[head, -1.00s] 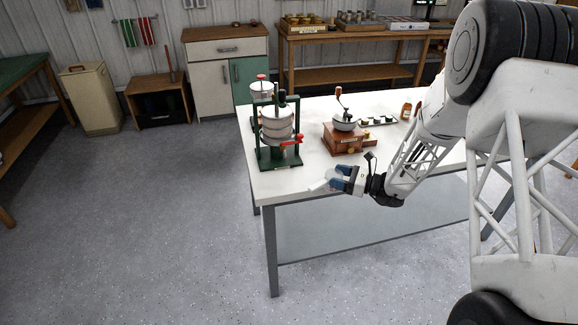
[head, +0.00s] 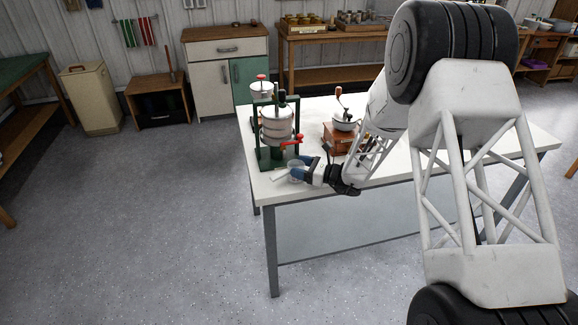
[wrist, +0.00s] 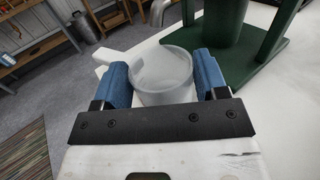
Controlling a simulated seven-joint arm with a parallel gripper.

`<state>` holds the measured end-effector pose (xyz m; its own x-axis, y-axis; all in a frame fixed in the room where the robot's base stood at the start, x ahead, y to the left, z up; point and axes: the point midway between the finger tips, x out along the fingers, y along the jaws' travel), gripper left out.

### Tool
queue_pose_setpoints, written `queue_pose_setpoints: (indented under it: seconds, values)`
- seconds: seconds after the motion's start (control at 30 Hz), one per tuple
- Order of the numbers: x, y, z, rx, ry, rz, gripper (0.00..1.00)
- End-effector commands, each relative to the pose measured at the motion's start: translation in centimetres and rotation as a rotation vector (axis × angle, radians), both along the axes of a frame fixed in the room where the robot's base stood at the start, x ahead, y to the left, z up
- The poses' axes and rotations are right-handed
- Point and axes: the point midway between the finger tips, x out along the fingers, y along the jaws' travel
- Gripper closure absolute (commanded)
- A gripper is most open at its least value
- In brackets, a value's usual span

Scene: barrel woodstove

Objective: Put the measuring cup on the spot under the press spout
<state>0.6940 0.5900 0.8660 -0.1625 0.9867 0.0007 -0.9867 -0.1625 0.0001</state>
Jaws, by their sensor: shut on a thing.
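The clear measuring cup (wrist: 160,78) is held upright between the two blue finger pads of my gripper (wrist: 164,84) in the wrist view. In the head view my gripper (head: 301,170) holds the cup (head: 296,173) at the near left edge of the table, in front of the press. A pale bar, seemingly the cup's handle (head: 280,175), points left. The press (head: 277,126) has a green frame, a pale drum and a red-handled lever. Its green base (wrist: 262,58) is right of the cup in the wrist view. A grey spout-like piece (wrist: 158,12) shows beyond the cup. I cannot make out the marked spot.
The white table (head: 390,165) carries a wooden grinder (head: 340,138) right of the press, partly behind my arm. The table's left and front edges are close to the cup. Floor lies open beyond them.

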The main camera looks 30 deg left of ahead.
Motion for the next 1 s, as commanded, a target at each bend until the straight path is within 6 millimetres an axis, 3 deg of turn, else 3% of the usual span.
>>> queue_pose_setpoints:
  seconds: [0.33,0.67,1.0]
  values:
    - [-0.1,0.7,0.0,0.000,0.000,0.001,0.62]
    - [-0.8,4.6,0.0,0.000,-0.001,0.002,0.62]
    - [-0.7,4.3,-0.6,0.000,0.000,0.000,0.62]
